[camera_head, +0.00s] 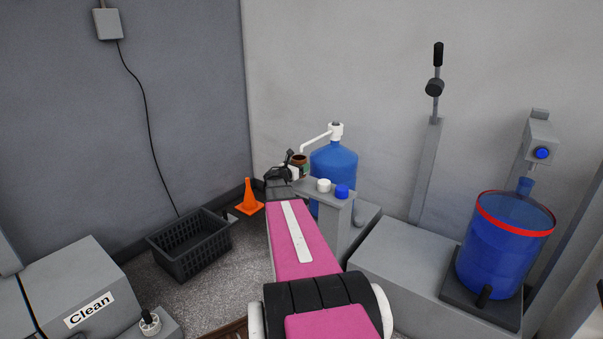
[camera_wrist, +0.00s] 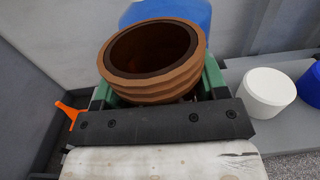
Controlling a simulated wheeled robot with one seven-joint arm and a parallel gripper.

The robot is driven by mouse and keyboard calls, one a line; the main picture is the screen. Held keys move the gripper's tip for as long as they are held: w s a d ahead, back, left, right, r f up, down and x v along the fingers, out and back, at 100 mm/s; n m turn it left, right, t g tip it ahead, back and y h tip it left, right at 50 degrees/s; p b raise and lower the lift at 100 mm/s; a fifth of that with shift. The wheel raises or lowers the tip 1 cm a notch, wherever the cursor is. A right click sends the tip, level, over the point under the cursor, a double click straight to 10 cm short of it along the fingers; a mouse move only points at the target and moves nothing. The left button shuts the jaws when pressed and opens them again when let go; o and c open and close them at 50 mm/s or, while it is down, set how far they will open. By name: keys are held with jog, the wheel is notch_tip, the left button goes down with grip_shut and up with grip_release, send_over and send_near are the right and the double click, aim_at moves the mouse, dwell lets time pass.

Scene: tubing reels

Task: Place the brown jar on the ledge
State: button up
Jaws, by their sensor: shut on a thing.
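The brown jar (camera_head: 301,162) is between the fingers of my gripper (camera_head: 293,171) in the head view, at the far end of my arm. In the wrist view the jar (camera_wrist: 152,72) is upright, with its open mouth toward the camera and a ridged rim. My gripper (camera_wrist: 157,88) is shut on it, with green finger parts at both sides. The grey ledge (camera_head: 332,203) is just right of the jar. It also shows in the wrist view (camera_wrist: 238,72). The jar's lower part is hidden, so I cannot tell whether it touches the ledge.
A white cap (camera_head: 323,185) and a blue cap (camera_head: 342,191) stand on the ledge. A blue water bottle with a pump (camera_head: 336,160) is right behind. An orange cone (camera_head: 249,199) and a black crate (camera_head: 190,245) are on the floor to the left.

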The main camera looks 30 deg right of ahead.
jog(key=shift+w+d, duration=0.2)
jog(key=shift+d, duration=0.3)
jog(key=f, duration=0.3)
jog(key=shift+w+d, duration=0.1)
jog(key=shift+d, duration=0.2)
jog(key=shift+f, duration=0.25)
jog(key=shift+f, duration=0.1)
jog(key=o, duration=0.9)
